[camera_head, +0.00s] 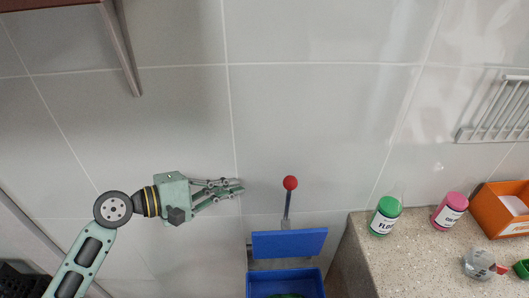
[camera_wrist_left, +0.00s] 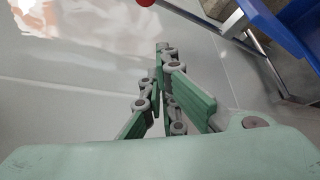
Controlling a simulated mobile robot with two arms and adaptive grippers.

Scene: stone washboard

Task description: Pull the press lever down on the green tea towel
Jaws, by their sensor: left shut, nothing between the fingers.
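The press lever (camera_head: 287,205) is a thin dark rod with a red ball knob (camera_head: 290,183) on top, standing upright above a blue press plate (camera_head: 289,243). Below the plate is a blue bin (camera_head: 258,283). Something dark green, likely the tea towel (camera_head: 287,296), shows in it at the picture's lower edge, mostly hidden. My left gripper (camera_head: 240,187) is shut and empty, pointing right, to the left of the knob and apart from it. In the left wrist view its fingers (camera_wrist_left: 163,50) are together, with a bit of red (camera_wrist_left: 146,3) at the top edge.
A stone counter (camera_head: 410,255) on the right holds a green-capped jar (camera_head: 384,216), a pink-capped jar (camera_head: 450,211), an orange box (camera_head: 495,212) and a clear item (camera_head: 479,264). A grey rack (camera_head: 495,112) hangs on the wall. The space between gripper and knob looks clear.

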